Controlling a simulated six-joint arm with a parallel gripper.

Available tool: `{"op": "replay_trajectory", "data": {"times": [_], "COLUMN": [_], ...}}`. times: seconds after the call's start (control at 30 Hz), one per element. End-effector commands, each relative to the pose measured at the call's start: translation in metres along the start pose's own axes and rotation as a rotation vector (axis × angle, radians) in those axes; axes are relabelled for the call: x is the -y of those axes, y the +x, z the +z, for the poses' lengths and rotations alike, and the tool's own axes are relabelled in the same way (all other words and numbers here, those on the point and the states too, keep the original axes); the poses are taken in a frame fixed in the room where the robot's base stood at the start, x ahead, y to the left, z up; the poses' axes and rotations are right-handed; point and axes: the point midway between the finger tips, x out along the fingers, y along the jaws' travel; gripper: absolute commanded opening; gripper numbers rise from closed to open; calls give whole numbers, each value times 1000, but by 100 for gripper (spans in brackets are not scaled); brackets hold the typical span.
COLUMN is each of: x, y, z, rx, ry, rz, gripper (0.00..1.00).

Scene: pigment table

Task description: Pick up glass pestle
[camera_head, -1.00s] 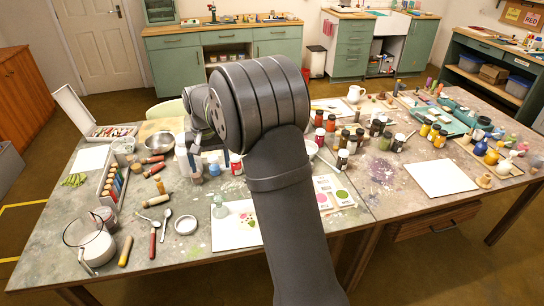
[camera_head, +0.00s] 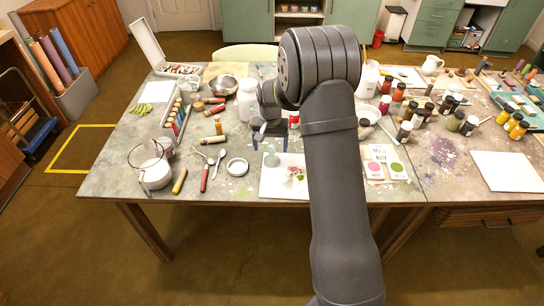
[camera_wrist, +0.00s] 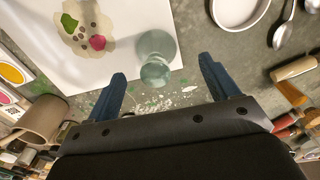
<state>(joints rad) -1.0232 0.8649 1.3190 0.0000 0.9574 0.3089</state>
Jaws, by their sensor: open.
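The glass pestle (camera_head: 271,157) is a pale green, see-through piece with a rounded knob. It stands at the left edge of a white sheet (camera_head: 283,185) near the front of the table. In the wrist view the pestle (camera_wrist: 156,55) appears just beyond my fingertips, between their lines. My gripper (camera_head: 270,136) is above and just behind the pestle in the head view. In the wrist view my gripper (camera_wrist: 162,72) has its two blue fingers wide apart with nothing held between them.
A small white dish (camera_head: 237,167) stands left of the pestle, with spoons beside it. A cream jug (camera_head: 388,84) is not near my gripper. Paint swatch cards (camera_head: 384,163) lie to the right. Several paint jars (camera_head: 405,131) stand right of my arm.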

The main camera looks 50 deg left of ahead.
Motion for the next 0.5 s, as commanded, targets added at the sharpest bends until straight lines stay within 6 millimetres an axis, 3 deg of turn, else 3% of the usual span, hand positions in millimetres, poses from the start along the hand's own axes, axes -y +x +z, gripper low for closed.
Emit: {"op": "replay_trajectory", "data": {"times": [0.5], "x": [-5], "y": [53], "z": [1], "rx": [0], "ry": [0], "rz": [-1], "gripper": [80]}}
